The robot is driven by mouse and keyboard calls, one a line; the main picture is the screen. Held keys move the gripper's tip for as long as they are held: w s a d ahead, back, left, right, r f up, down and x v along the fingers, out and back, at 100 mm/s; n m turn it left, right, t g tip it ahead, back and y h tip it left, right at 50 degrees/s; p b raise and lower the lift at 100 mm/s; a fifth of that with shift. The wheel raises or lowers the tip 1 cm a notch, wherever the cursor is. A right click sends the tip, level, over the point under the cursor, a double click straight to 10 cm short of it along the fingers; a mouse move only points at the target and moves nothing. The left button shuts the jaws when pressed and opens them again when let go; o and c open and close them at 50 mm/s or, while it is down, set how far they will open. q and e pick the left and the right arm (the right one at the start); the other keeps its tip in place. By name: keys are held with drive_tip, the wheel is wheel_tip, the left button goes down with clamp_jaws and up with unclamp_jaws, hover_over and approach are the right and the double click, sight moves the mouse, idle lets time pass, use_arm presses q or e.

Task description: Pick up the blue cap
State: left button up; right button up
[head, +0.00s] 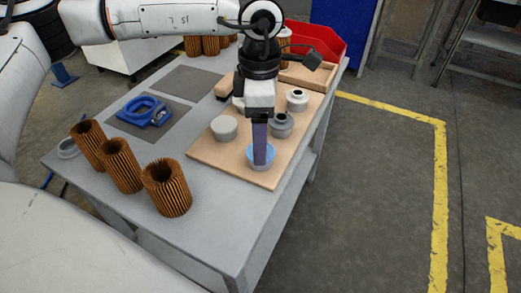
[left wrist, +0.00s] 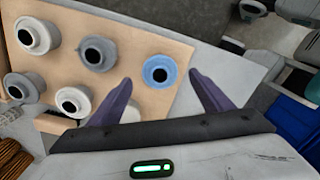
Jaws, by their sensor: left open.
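The blue cap (head: 250,150) stands at the near end of the wooden board (head: 212,154) in the head view, partly hidden by my gripper's finger. In the left wrist view the blue cap (left wrist: 149,72) has a dark round hole in its middle. My left gripper (head: 261,163) points down over it, and its dark purple fingers are open. In the left wrist view the gripper's fingertips (left wrist: 160,77) lie either side of the cap, with nothing held. I cannot tell their exact height above it. My right gripper is not in view.
A light grey cap (head: 224,129), a darker grey cap (head: 281,125) and a white cap (head: 297,99) share the board. Several orange pleated cartridges (head: 168,188) stand at the table's left side. A blue tool (head: 144,110) lies on a dark mat. A red bin (head: 318,40) is behind.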

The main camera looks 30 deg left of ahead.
sight(270, 150)
use_arm(q)
drive_tip(key=shift+f, duration=1.25)
drive_tip(key=c, duration=1.1)
